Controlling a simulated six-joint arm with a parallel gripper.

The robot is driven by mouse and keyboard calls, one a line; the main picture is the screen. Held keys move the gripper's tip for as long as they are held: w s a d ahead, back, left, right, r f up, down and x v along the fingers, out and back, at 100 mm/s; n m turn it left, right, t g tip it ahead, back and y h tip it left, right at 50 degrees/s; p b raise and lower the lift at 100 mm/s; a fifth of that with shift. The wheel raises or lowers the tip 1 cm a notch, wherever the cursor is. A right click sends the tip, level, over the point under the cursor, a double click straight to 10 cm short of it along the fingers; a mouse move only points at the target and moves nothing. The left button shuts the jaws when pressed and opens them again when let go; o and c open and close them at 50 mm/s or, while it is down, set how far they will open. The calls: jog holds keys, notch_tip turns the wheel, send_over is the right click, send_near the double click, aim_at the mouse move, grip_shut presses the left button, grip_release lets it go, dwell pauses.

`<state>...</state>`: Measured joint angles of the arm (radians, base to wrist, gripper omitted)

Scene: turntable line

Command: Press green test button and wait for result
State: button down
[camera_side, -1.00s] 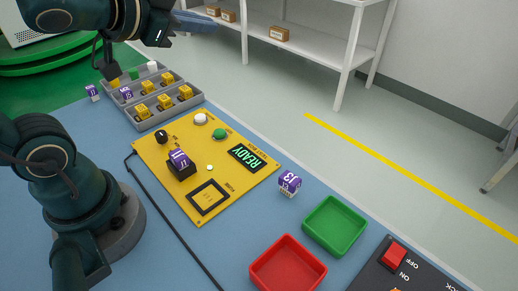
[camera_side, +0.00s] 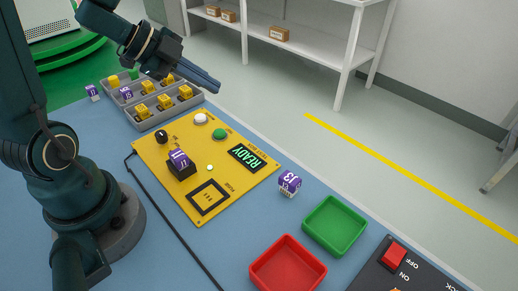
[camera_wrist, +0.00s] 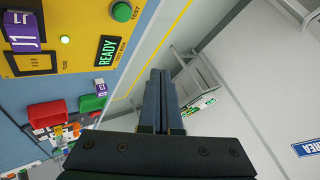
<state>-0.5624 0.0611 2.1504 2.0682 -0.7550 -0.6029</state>
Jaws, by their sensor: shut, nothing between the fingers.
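The green test button (camera_side: 219,133) sits on the yellow test panel (camera_side: 228,190), beside a white button (camera_side: 200,118). It also shows at the top of the wrist view (camera_wrist: 122,11). The panel's display (camera_side: 248,158) reads READY. A purple cube marked J1 (camera_side: 179,158) sits in the black socket (camera_side: 182,172) on the panel, and a small lamp (camera_side: 210,168) near it is lit yellow-green. My gripper (camera_side: 216,87) is shut and empty, above and behind the panel, apart from the green button. In the wrist view its fingers (camera_wrist: 158,85) are together.
A grey tray (camera_side: 141,126) of yellow and purple cubes stands behind the panel. A purple J3 cube (camera_side: 289,183), green bin (camera_side: 361,225) and red bin (camera_side: 322,268) lie to the right. A red switch (camera_side: 394,255) is at the front right.

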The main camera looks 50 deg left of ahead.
aim_at(214, 132)
jog(key=shift+a+f, duration=0.1)
jog(key=shift+a, duration=0.05)
jog(key=shift+f, duration=4.35)
jog(key=shift+f, duration=0.1)
jog(key=shift+f, duration=0.3)
jog(key=shift+f, duration=0.45)
jog(key=shift+r, duration=0.9)
jog(key=shift+r, duration=0.1)
